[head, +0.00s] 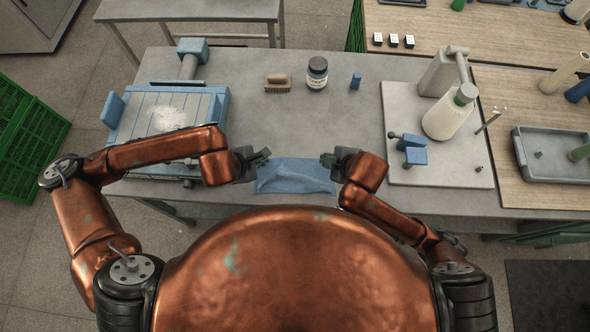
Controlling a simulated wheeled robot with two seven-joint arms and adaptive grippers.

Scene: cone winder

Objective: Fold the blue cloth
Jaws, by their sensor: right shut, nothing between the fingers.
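The blue cloth (293,177) lies on the grey table near its front edge, between my two grippers. It looks like a flat, slightly creased piece with a raised fold across it. My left gripper (262,158) is at the cloth's upper left corner; its fingers are small and dark, and I cannot tell whether they are open or shut. My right gripper (328,159) is at the cloth's upper right corner, shut with nothing held. My copper body hides the area in front of the table.
A wooden brush (277,84), a dark jar with a white label (317,73) and a small blue block (355,81) stand behind the cloth. A blue slatted machine (165,115) is at left. A white cone (450,114) stands on a grey plate (440,172) at right. The table's middle is clear.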

